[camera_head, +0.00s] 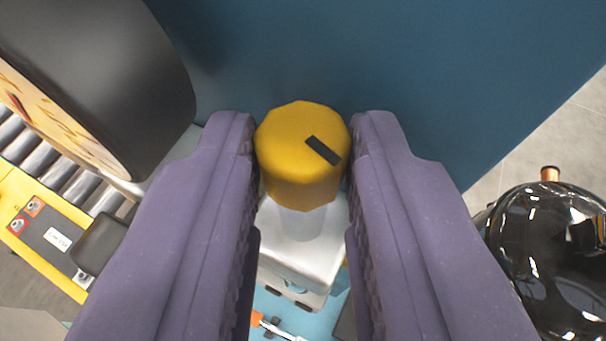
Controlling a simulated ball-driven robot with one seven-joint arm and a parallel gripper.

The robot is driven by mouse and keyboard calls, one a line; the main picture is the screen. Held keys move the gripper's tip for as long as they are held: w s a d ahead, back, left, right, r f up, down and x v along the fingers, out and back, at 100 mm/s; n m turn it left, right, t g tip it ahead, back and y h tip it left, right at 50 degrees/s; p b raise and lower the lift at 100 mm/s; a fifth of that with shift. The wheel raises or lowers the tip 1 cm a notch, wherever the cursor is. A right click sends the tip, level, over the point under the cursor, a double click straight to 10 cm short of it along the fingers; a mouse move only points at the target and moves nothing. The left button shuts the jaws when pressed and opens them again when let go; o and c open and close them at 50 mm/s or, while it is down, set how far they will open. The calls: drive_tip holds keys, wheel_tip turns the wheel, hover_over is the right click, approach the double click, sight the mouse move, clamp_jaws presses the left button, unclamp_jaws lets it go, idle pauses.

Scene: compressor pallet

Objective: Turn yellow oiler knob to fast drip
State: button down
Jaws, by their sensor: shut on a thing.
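The yellow oiler knob (288,165) is a faceted cap with a dark pointer mark on its top. The mark sits right of the middle and slants down to the right. The knob stands on a pale metal oiler body (306,248). My gripper (303,150) has its two purple fingers on either side of the knob, and it is shut on it. The fingers hide part of the oiler body's sides. No drip scale or markings around the knob can be made out.
A large dark cylinder with a gauge-like face (110,75) stands close at the upper left. A glossy black rounded vessel with a copper stub (550,255) is at the right. A yellow-edged roller conveyor (45,235) lies at the lower left. A dark blue surface (420,75) lies behind the knob.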

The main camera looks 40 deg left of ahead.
drive_tip(key=shift+f, duration=0.1)
drive_tip(key=c, duration=1.2)
unclamp_jaws()
